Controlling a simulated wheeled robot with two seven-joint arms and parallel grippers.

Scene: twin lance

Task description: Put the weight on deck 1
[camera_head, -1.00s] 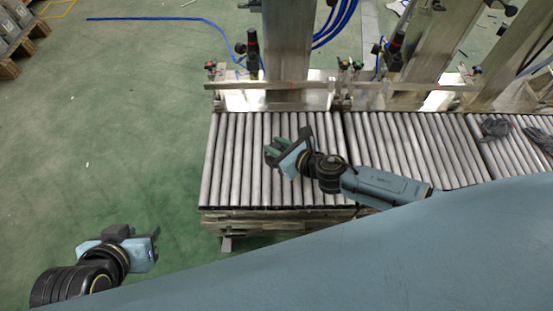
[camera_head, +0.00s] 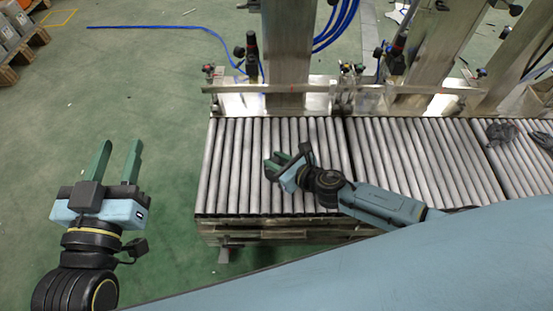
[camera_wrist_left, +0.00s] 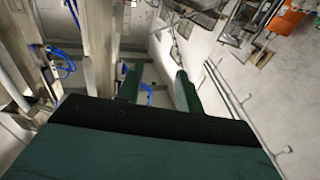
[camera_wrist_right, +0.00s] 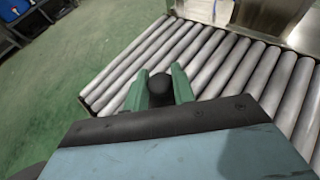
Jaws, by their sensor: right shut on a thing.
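A dark, rounded weight (camera_wrist_right: 160,88) shows in the right wrist view between the green fingers of my right gripper (camera_wrist_right: 160,82), which is shut on it. In the head view my right gripper (camera_head: 287,162) is over the left roller section (camera_head: 228,165); the weight cannot be made out there. How far it is above the rollers is hard to tell. My left gripper (camera_head: 119,145) is open and empty over the green floor, left of the rollers. Its fingers also show apart in the left wrist view (camera_wrist_left: 157,80). No label shows which section is deck 1.
More roller sections (camera_head: 415,150) continue to the right. Dark gloves (camera_head: 500,132) lie on the far right one. Metal columns (camera_head: 287,50) with blue hoses stand behind the rollers.

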